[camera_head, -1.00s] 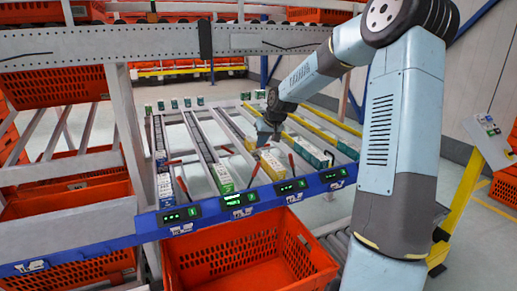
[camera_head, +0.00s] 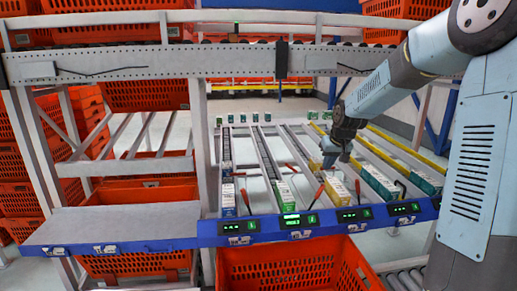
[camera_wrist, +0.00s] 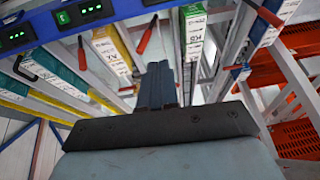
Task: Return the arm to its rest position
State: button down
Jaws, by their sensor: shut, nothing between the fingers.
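My arm reaches in from the right in the head view. My gripper (camera_head: 328,160) points down over the sloped flow rack, above the lanes of boxes. In the wrist view its dark fingers (camera_wrist: 157,85) are together and hold nothing. A yellow-and-white box (camera_head: 338,194) stands in the lane just below and in front of the gripper. A green-and-white box (camera_head: 286,198) is in the lane to its left. Whether the fingertips clear the lane parts is hard to tell.
A blue front rail (camera_head: 180,237) with lit displays runs along the rack. Red levers (camera_head: 319,193) stick up between lanes. An orange tote (camera_head: 290,268) sits below the rail. A metal crossbeam (camera_head: 140,62) spans above. More orange totes (camera_head: 30,170) are stacked at left.

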jog(key=s+a+r+h, duration=0.15)
jog(key=s+r, duration=0.35)
jog(key=s, duration=0.5)
jog(key=s+a+r+h, duration=0.15)
jog(key=s+r, duration=0.25)
jog(key=s, duration=0.7)
jog(key=s+r+m+y, duration=0.1)
jog(key=s, duration=1.6)
jog(key=shift+d+t+y, duration=0.2)
jog(key=shift+t+y, duration=0.2)
dwell(0.5)
